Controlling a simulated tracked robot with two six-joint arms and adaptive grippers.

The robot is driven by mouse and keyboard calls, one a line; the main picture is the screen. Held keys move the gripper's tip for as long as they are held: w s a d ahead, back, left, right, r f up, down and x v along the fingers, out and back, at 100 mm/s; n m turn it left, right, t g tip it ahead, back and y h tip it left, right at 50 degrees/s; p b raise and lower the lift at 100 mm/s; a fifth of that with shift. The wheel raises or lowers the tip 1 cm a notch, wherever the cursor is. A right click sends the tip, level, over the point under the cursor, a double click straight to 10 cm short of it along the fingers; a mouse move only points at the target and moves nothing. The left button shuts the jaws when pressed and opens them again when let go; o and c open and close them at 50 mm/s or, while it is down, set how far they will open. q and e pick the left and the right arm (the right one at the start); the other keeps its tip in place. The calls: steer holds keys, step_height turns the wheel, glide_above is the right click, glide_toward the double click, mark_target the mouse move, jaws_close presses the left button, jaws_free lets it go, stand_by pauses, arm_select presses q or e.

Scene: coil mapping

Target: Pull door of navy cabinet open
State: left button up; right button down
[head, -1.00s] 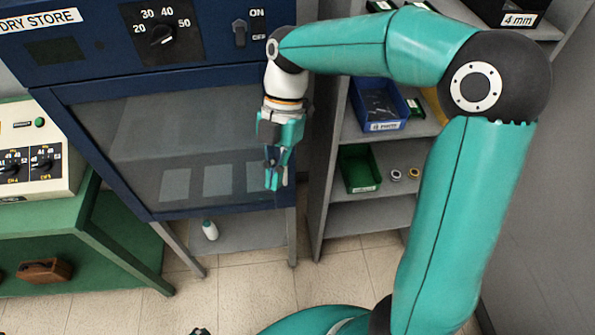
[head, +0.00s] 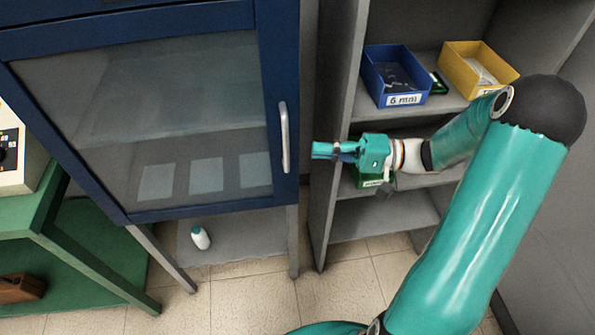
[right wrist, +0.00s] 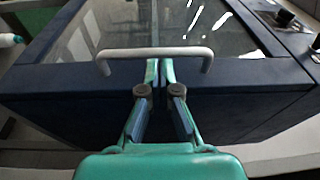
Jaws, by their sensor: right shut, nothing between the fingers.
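The navy cabinet (head: 140,25) stands at the left of the head view. Its door (head: 279,60) has a navy frame around a grey glass pane and looks shut. A pale vertical handle (head: 284,138) is on the door's right side. My right gripper (head: 315,150) is just right of the handle, pointing left at it, with a gap between them. In the right wrist view the handle (right wrist: 155,51) lies across, just beyond the fingertips of my right gripper (right wrist: 160,68). The fingers are shut and empty. My left gripper is out of view.
A grey shelf unit (head: 335,125) stands right of the cabinet, close to my right arm. It holds a blue bin (head: 398,99) and a yellow bin (head: 475,85). A white bottle (head: 200,238) stands under the cabinet. A green bench (head: 90,262) is at left.

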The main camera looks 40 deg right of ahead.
steer(key=s+d+f+m+t+h+b, duration=0.1)
steer(key=s+d+f+m+h, duration=0.1)
steer(key=s+d+f, duration=0.15)
arm_select(q)
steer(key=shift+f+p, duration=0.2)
steer(key=shift+p, duration=0.75)
arm_select(e)
steer(key=w+d+x, duration=0.1)
steer(key=x, duration=0.9)
steer(key=shift+f, duration=0.3)
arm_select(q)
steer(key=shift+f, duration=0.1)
